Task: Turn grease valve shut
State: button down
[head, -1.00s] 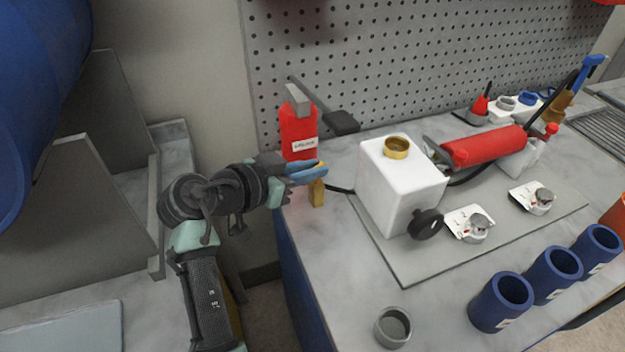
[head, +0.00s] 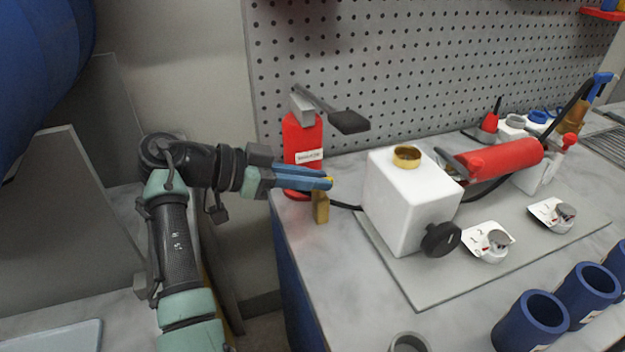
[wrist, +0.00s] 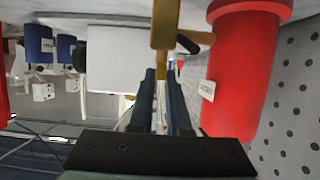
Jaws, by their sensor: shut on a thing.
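The brass-coloured grease valve (head: 321,207) stands at the bench's left edge, in front of a red labelled cylinder (head: 304,143). My gripper (head: 328,183) reaches in from the left with its blue fingers at the top of the valve. In the wrist view the valve body (wrist: 165,28) lies just beyond the fingertips. Its narrow brass handle (wrist: 160,66) runs back between the two fingers, and my gripper is shut on it. The fingers hide most of the handle in the head view. The red cylinder (wrist: 243,75) is close beside the fingers in the wrist view.
A white tank (head: 408,205) with a brass cap and black knob (head: 441,239) stands right of the valve. A black hose links toward it. Blue cups (head: 530,318) are at the front right. A pegboard (head: 420,70) closes off the back.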

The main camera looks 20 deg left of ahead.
jog(key=shift+f, duration=0.2)
jog(key=c, duration=0.9)
grip_release()
jog(key=shift+r, duration=0.1)
notch_tip(320, 180, up, 10)
jog(key=shift+p, duration=0.3)
